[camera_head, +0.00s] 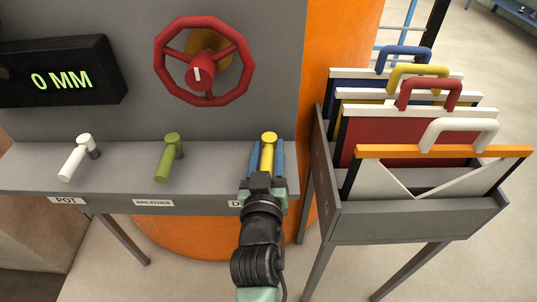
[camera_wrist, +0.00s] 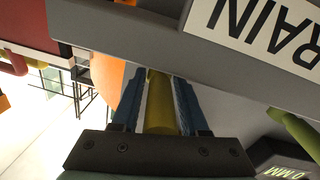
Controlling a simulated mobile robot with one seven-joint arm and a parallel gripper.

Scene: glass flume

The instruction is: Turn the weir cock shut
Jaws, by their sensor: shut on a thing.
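Three cocks with lever handles stand on a grey shelf (camera_head: 110,185): a white one (camera_head: 74,160) above the label POT, a green one (camera_head: 168,158) above the label BREATHER, and a yellow one (camera_head: 267,155) at the right end. The yellow cock's label (camera_head: 238,204) is partly hidden by my arm; in the wrist view the label (camera_wrist: 268,33) reads RAIN. No label reading weir shows. My gripper (camera_head: 266,160) is shut on the yellow handle, its blue fingers on either side. The wrist view shows the yellow handle (camera_wrist: 159,105) between the fingers.
A red handwheel (camera_head: 201,75) is on the grey panel above the shelf. A black display (camera_head: 62,80) reads 0 MM. At the right, a grey rack (camera_head: 375,222) holds several plates with coloured handles, the front one white with a V notch (camera_head: 430,178).

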